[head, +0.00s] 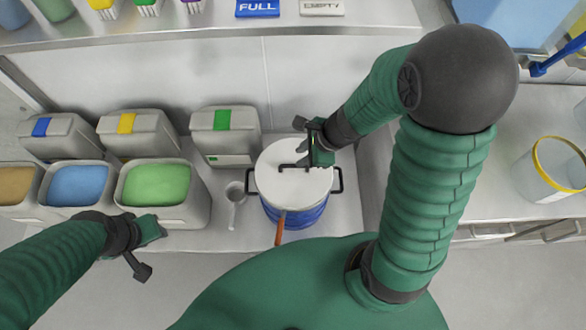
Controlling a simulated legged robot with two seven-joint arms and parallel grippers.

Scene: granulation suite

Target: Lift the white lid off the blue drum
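The white lid (276,185) lies flat on the blue drum (299,218), whose blue side shows below the rim. A dark bar handle (288,167) is on the lid's top, and black side handles show left and right of the drum. My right gripper (318,160) is over the lid's upper right part, beside the right end of the bar handle. Its fingertips are partly hidden, so I cannot tell whether it grips the handle. My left gripper (152,232) is away to the left, in front of the green-filled bin; its finger opening is unclear.
Open bins with tan, blue (78,186) and green (157,186) contents stand left on the bench. A white scoop (235,197) lies beside the drum, and an orange-handled tool (280,230) at its front. A shelf (200,32) runs behind. A clear yellow-rimmed container (556,168) stands right.

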